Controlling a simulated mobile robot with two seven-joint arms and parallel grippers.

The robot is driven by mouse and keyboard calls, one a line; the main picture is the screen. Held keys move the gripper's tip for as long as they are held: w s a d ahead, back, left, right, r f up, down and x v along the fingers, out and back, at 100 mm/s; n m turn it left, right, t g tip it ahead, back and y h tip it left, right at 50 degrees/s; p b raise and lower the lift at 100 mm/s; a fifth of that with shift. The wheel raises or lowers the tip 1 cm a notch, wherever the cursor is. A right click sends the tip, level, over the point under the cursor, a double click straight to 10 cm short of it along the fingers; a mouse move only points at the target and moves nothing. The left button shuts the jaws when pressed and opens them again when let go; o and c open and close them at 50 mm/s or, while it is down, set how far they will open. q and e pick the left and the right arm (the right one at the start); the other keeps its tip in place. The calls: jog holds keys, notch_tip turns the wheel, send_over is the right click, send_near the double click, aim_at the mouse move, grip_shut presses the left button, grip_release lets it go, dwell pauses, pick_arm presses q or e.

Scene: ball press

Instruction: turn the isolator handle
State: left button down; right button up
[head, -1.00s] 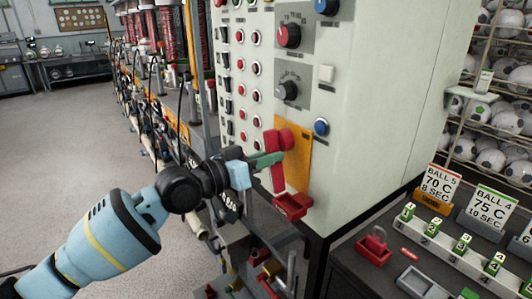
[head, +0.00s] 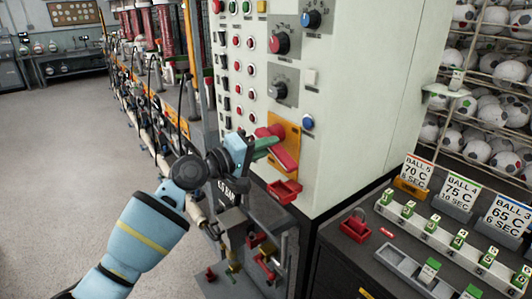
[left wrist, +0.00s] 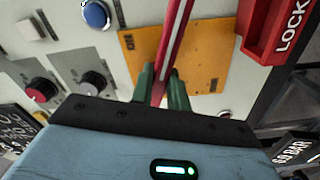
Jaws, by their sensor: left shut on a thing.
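The red isolator handle (head: 286,158) is mounted on a yellow plate (head: 294,134) low on the pale control cabinet. It slants in the head view, its lower end toward the right. My left gripper (head: 266,144) is shut on the handle, its green fingers around the red bar. In the left wrist view the handle (left wrist: 175,45) runs up from between the green fingertips (left wrist: 161,88), in front of the yellow plate (left wrist: 205,68). My right gripper is out of view.
A red lock box (head: 285,190) sits just below the handle; its "LOCK" lettering shows in the left wrist view (left wrist: 278,28). Knobs (head: 279,43) and buttons fill the panel above. A dark bench with ball cards (head: 461,192) stands at right. Floor at left (head: 60,170) is clear.

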pick_arm(q)
jog(key=shift+s+d+r+n+p, duration=0.1)
jog(key=shift+r+n+p, duration=0.15)
jog(key=shift+n+p, duration=0.45)
jog(key=shift+r+n+p, duration=0.25)
jog(key=shift+n+p, duration=0.05)
jog(key=shift+n, duration=0.8)
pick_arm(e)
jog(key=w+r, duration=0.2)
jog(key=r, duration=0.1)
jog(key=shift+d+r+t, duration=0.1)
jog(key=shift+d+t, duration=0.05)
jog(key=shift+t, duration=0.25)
pick_arm(q)
jog(key=shift+n, duration=0.3)
jog(key=c, duration=1.4)
grip_release()
jog(key=shift+o, duration=0.2)
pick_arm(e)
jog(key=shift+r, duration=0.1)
pick_arm(q)
jog(key=v, duration=0.7)
jog(key=shift+s+a+p, duration=0.2)
jog(key=shift+a+p, duration=0.15)
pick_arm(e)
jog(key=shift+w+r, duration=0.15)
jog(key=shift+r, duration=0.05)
